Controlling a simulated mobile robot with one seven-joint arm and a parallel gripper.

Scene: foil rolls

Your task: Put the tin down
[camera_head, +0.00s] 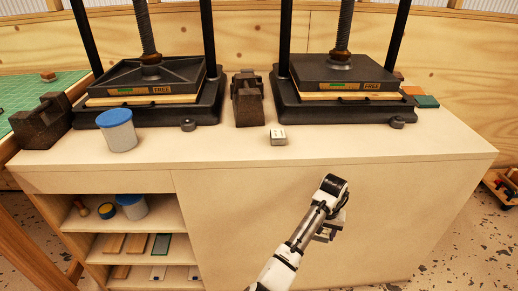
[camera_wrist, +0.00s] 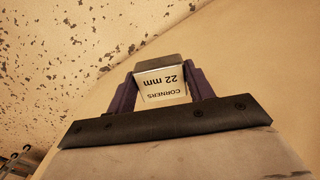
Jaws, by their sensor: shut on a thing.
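My gripper (camera_wrist: 160,92) is shut on a small tin (camera_wrist: 162,80) in the wrist view. The tin has a pale label reading "CORNERS 22 mm", upside down in the picture, and a grey metal end. A purple finger presses each side of it. In the head view my gripper (camera_head: 329,231) is in front of the bench's plain front panel, and the held tin cannot be made out clearly there. A similar small labelled tin (camera_head: 278,137) sits on the bench top (camera_head: 230,160) near its front edge, apart from the gripper.
Two black screw presses (camera_head: 150,85) (camera_head: 340,75) stand at the back of the bench, with a dark block (camera_head: 247,98) between them. A blue-lidded tub (camera_head: 118,131) is at left. The front right bench top is clear. Open shelves (camera_head: 140,240) are below left.

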